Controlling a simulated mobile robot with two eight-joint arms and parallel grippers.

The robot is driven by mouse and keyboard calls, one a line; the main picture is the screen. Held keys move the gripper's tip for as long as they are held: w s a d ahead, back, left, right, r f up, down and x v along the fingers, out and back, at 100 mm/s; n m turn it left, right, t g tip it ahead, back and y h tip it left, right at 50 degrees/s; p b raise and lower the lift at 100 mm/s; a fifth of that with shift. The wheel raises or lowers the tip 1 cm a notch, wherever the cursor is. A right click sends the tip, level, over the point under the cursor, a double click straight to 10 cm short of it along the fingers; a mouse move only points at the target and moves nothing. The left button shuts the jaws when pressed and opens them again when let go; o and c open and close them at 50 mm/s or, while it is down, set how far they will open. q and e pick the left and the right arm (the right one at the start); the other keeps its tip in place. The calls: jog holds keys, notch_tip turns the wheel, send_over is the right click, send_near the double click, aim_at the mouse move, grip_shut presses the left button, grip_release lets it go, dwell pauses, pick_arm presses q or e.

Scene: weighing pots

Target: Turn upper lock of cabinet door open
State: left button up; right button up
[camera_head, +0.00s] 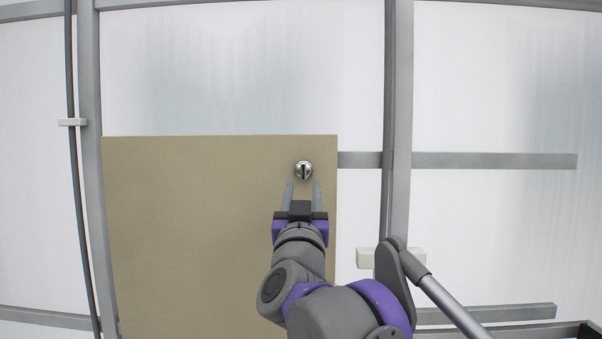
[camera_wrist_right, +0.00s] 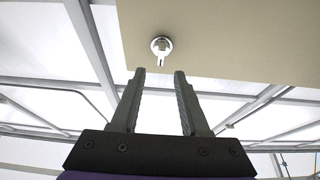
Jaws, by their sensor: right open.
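The upper lock (camera_head: 304,170) is a round silver knob with a dark upright bar across its middle, near the top right corner of the tan cabinet door (camera_head: 190,230). It also shows in the right wrist view (camera_wrist_right: 161,46), just beyond the fingertips, with the door (camera_wrist_right: 230,40) behind it. My right gripper (camera_head: 303,185) is open and empty, its two fingers pointing up toward the lock from just below. In the right wrist view the fingers (camera_wrist_right: 160,75) stand apart, with the lock roughly in line with the gap between them. My left gripper is out of view.
Grey metal frame posts (camera_head: 398,120) and horizontal rails (camera_head: 495,161) stand in front of white translucent wall panels. A dark cable (camera_head: 72,150) runs down the left side. A pale block (camera_head: 366,258) shows beside my right arm. The space around the lock is clear.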

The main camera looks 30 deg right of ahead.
aim_at(304, 172)
jog(key=x, duration=0.7)
jog(key=shift+w+f+p, duration=0.15)
jog(key=shift+w+p, duration=0.1)
jog(key=shift+p, duration=0.15)
grip_shut()
